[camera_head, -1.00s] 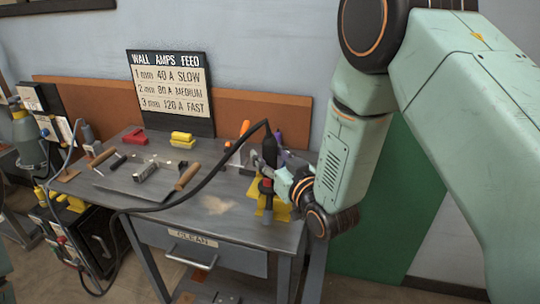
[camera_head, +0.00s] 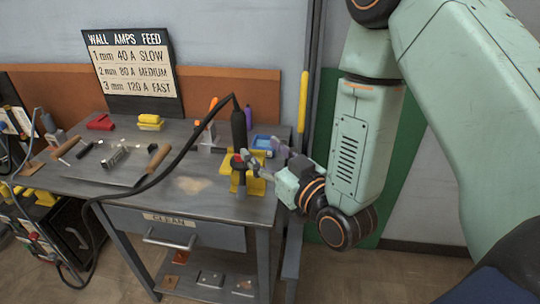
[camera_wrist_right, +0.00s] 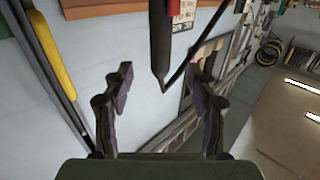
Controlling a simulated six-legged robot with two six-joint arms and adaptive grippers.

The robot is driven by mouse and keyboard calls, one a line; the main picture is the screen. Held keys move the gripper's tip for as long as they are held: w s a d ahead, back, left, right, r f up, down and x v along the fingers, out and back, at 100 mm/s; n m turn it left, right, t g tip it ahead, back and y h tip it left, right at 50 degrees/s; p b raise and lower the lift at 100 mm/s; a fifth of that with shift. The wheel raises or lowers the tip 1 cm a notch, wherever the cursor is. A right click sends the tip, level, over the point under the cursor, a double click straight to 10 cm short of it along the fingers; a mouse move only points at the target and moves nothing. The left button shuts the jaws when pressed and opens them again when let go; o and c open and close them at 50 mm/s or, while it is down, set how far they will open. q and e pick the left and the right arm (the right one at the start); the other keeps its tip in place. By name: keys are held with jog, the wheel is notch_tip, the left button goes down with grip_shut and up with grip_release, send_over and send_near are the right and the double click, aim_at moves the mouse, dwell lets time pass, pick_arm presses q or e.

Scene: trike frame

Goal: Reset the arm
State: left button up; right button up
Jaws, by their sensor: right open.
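My right gripper (camera_head: 263,157) is open, just right of a black welding torch (camera_head: 238,126) at the right end of the workbench. The torch stands upright by a yellow stand (camera_head: 256,184), with its black cable arching left. Its exact seating on the stand is hard to tell. In the right wrist view, my right gripper (camera_wrist_right: 160,85) has its two fingers spread with nothing between them. The dark torch (camera_wrist_right: 160,42) shows beyond the fingertips, apart from them. My right arm (camera_head: 350,145) comes in from the upper right. My left gripper is out of view.
The grey workbench (camera_head: 190,205) holds a hammer, brushes, a red block (camera_head: 101,122) and yellow blocks (camera_head: 150,121). A settings sign (camera_head: 130,65) stands behind. The cable (camera_head: 130,198) droops over the bench front to a machine at left. Floor right of the bench is clear.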

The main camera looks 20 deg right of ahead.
jog(key=s+d+f+m+g+h, duration=0.1)
jog(key=s+f+g, duration=0.45)
jog(key=f, duration=0.45)
jog(key=s+d+f+m+g+h, duration=0.1)
jog(key=s+f+g, duration=0.4)
jog(key=s+f, duration=0.3)
jog(key=s+f+g, duration=0.3)
jog(key=s+f, duration=0.2)
jog(key=s, duration=0.4)
jog(key=s+f+g+h, duration=0.1)
jog(key=s+f+g, duration=0.3)
jog(key=s, duration=0.5)
notch_tip(320, 180, down, 2)
jog(key=shift+d+f+m, duration=0.1)
jog(key=shift+d+m, duration=0.1)
jog(key=shift+m, duration=0.1)
